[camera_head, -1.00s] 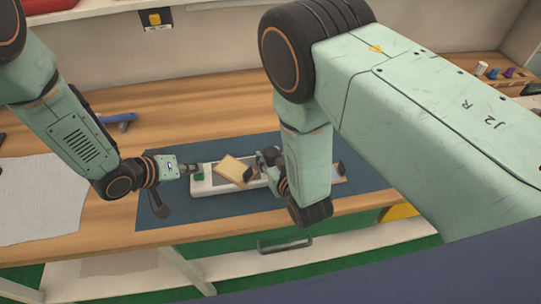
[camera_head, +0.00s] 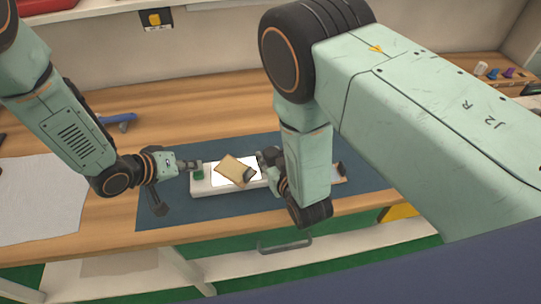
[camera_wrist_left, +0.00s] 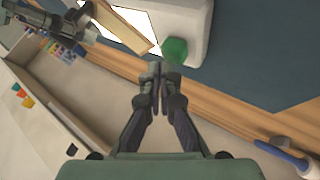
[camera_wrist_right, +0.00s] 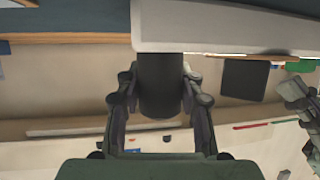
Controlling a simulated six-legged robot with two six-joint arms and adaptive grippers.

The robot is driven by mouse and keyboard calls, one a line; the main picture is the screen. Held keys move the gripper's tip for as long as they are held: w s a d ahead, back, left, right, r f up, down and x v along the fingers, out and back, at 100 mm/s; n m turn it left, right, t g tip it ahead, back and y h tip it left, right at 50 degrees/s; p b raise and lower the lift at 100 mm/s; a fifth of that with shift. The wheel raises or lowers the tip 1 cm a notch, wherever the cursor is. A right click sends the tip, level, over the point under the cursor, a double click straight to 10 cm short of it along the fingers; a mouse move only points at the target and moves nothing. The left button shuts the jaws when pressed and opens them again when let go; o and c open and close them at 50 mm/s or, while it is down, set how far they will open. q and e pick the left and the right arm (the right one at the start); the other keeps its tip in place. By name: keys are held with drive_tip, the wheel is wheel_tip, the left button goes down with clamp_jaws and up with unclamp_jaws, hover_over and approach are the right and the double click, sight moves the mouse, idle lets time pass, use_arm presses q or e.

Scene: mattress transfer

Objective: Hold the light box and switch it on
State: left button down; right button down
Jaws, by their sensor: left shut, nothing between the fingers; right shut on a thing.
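The light box (camera_head: 228,187) is a long white box lying on the blue mat, with a green button (camera_head: 199,174) at its left end. Its top panel glows bright white. My left gripper (camera_head: 198,165) is shut and empty, just by the green button; the left wrist view shows its closed fingertips (camera_wrist_left: 157,72) close to the button (camera_wrist_left: 174,50), and I cannot tell whether they touch. My right gripper (camera_wrist_right: 160,82) is shut on a dark round part of the light box (camera_wrist_right: 220,28).
A tan board (camera_head: 232,168) with a dark end lies over the lit panel. The blue mat (camera_head: 165,205) is on a wooden table. A blue-handled tool (camera_head: 118,119) lies behind on the left, a white cloth (camera_head: 40,200) at far left. Small coloured items (camera_head: 495,73) stand at back right.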

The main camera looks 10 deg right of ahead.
sight(195, 175)
use_arm(q)
drive_tip(key=shift+r, duration=0.1)
drive_tip(key=shift+r, duration=2.95)
use_arm(e)
drive_tip(key=c, duration=0.8)
unclamp_jaws()
drive_tip(key=shift+o, duration=0.2)
drive_tip(key=shift+s, duration=0.1)
